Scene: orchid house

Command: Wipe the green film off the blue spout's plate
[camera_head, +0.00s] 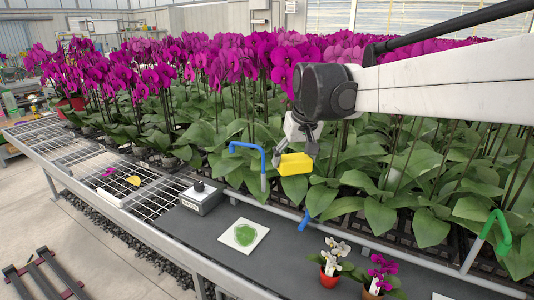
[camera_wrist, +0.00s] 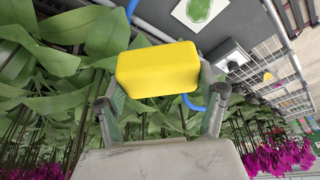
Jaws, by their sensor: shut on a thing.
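My gripper (camera_head: 296,150) is shut on a yellow sponge (camera_head: 296,164), held in the air above the orchid leaves. The sponge also shows in the wrist view (camera_wrist: 158,70), between the two fingers. The blue spout (camera_head: 248,146) is a bent pipe left of the sponge. A white square plate (camera_head: 261,231) lies flat on the dark bench top, in front of and below the spout. A round patch of green film (camera_head: 243,236) covers its middle. The plate is partly visible in the wrist view (camera_wrist: 189,24). The sponge is apart from the plate.
A grey box with a black knob (camera_head: 200,203) stands left of the plate. A short blue piece (camera_head: 304,222) is at the bench's rear rail. Two small potted orchids (camera_head: 331,272) stand to the right, near a green spout (camera_head: 497,225). Dense orchids fill the back.

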